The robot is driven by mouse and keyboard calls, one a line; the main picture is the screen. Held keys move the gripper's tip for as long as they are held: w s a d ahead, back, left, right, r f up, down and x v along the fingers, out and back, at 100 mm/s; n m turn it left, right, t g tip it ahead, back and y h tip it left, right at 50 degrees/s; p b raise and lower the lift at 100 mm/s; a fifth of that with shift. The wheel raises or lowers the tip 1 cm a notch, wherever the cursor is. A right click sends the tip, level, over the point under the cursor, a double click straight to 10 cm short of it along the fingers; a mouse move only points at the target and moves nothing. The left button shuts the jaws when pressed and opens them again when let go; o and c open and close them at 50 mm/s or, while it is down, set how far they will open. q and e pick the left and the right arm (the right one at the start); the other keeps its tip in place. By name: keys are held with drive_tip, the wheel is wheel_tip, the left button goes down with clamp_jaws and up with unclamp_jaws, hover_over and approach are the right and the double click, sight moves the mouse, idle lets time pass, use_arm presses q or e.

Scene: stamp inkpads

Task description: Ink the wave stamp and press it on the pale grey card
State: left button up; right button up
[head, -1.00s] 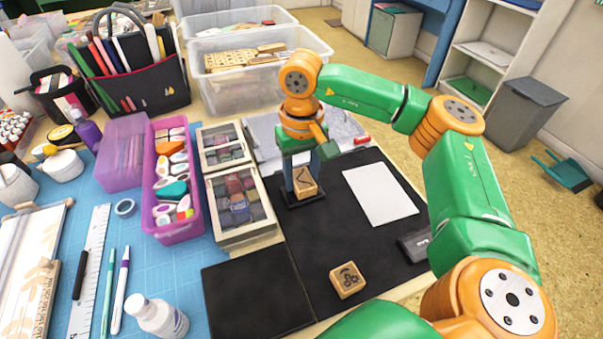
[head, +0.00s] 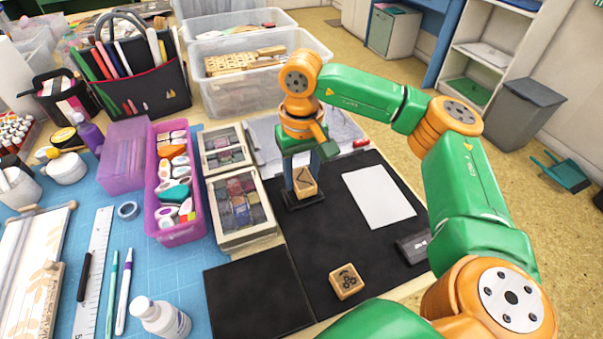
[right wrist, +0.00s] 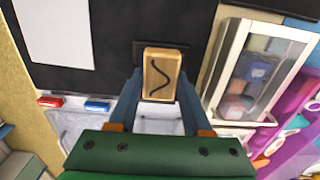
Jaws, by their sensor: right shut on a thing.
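The wave stamp (head: 305,182), a wooden block with a dark wavy line on its top, is between the fingers of my right gripper (head: 302,172), which is shut on it. It also shows in the right wrist view (right wrist: 161,75), with a finger on each side. It is upright at a small black inkpad (head: 291,203); I cannot tell whether its underside touches the pad. The pale grey card (head: 378,197) lies flat and looks blank to the right of the inkpad; part of it shows in the wrist view (right wrist: 60,30). My left gripper is not in view.
Another wooden stamp (head: 346,281) with a flower-like mark sits on the black mat (head: 330,240). A dark case (head: 413,247) lies below the card. Boxes of colored pads (head: 240,210) and a pink tray (head: 180,232) stand to the left.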

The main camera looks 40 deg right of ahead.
sight(302, 176)
wheel_tip(302, 176, up, 6)
drive_tip(key=p, duration=0.5)
drive_tip(key=shift+f, duration=0.25)
